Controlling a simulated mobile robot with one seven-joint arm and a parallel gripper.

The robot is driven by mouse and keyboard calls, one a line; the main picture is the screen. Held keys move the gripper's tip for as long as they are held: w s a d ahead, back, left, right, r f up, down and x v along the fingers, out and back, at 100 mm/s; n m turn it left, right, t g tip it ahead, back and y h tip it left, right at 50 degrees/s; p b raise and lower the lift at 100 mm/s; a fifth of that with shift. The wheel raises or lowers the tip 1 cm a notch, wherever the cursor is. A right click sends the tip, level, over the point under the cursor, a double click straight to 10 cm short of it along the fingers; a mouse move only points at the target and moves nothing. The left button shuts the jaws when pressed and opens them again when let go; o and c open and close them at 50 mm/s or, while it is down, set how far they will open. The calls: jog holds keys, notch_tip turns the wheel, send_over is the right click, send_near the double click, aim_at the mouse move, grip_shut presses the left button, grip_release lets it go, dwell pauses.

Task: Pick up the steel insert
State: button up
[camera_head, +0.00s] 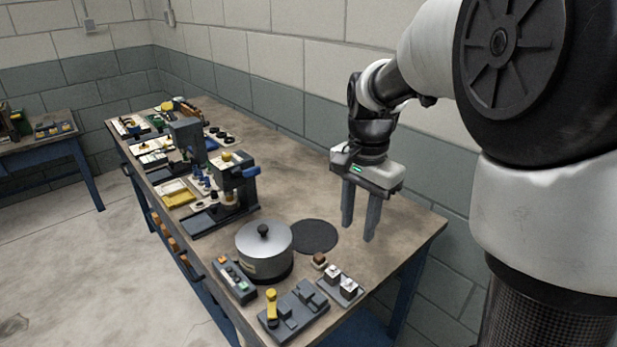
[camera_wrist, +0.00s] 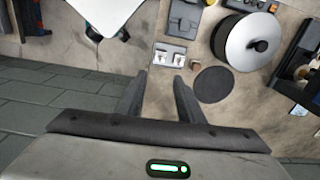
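Two small bright metal blocks with dark sides, which look like steel inserts, sit on a small grey tray (camera_head: 351,297) near the bench's front right corner. They are the left block (camera_head: 332,271) and the right block (camera_head: 348,286); I cannot tell which one is meant. The tray also shows in the wrist view (camera_wrist: 156,58), with the blocks' light tops on it. My gripper (camera_head: 358,234) points down above the bench, behind the tray and apart from it. Its two fingers are spread with nothing between them, as the wrist view also shows (camera_wrist: 159,80).
A small brown block (camera_head: 319,261) stands beside the tray. A lidded metal pot (camera_head: 264,248), a dark round mat (camera_head: 315,236), a grey fixture with a yellow handle (camera_head: 294,311) and a button box (camera_head: 233,279) are close by. Bare bench lies behind the mat, along the wall.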

jog(key=b, duration=0.1)
send_over(350, 285)
jog(key=shift+m, duration=0.3)
notch_tip(350, 285, down, 14)
jog(key=shift+d+r, duration=0.15)
jog(key=shift+r, duration=0.1)
jog(key=shift+a+f+b, duration=0.2)
jog(key=shift+f+b, duration=0.2)
jog(key=shift+f, duration=2.25)
grip_shut()
